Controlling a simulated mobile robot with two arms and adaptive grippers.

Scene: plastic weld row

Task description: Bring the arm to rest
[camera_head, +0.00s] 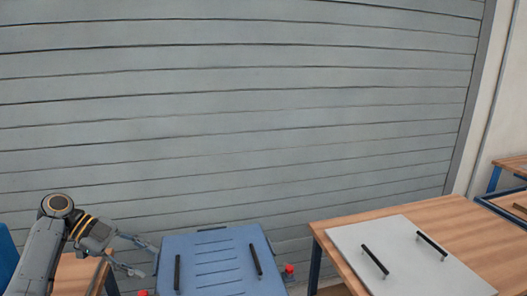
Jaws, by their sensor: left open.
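My left arm comes in from the lower left of the head view. Its gripper (143,258) points right, with its fingers spread apart and nothing seen between them. The fingertips are close to the left edge of a blue panel (213,262) with slots and two black handles; I cannot tell whether they touch it. My right gripper is not in view.
A wooden table (456,214) at the right bears a grey plate (350,235) with two black handles. Small red parts (289,269) show beside the blue panel. A wooden surface (75,272) lies behind my left arm. A grey slatted shutter (240,110) closes off the back.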

